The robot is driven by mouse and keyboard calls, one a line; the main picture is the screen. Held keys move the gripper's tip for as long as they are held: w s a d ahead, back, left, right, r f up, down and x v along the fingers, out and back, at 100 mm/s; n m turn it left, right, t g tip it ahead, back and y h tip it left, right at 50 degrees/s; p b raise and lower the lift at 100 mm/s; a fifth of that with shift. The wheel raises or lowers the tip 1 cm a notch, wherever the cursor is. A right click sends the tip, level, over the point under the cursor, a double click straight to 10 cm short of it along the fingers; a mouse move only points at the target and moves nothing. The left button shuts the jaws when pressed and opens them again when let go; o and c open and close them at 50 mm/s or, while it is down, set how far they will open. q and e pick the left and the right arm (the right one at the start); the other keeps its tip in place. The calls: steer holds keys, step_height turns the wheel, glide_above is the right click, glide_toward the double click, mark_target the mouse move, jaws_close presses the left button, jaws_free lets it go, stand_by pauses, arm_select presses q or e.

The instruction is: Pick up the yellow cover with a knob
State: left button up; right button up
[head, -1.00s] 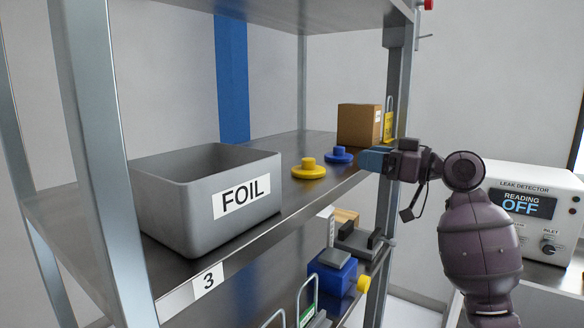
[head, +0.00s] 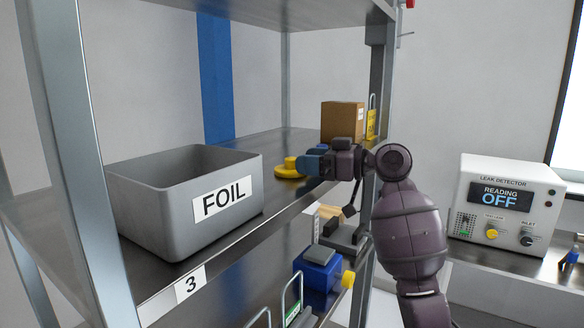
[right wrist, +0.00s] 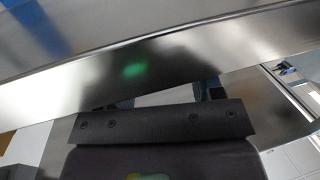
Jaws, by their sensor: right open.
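The yellow cover with a knob (head: 286,171) lies flat on the metal shelf, right of the grey FOIL bin, in the head view. My right gripper (head: 306,164) is open, with its blue fingers just right of the yellow knob and overlapping the cover's right side. I cannot tell whether they touch it. A blue cover (head: 321,147) is mostly hidden behind the gripper. The right wrist view shows bare shelf metal and the dark gripper body; I cannot make out the yellow cover there. My left gripper is not in view.
The grey FOIL bin (head: 183,203) stands left of the cover. A cardboard box (head: 341,121) and a yellow padlock-shaped item (head: 371,124) are behind, by the shelf post (head: 381,85). An upper shelf (head: 300,12) overhangs. The leak detector (head: 502,208) stands on a bench at right.

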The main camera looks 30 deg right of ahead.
mark_target(291, 166)
steer(key=shift+x, duration=1.4)
steer(key=c, duration=1)
steer(key=shift+r, duration=0.1)
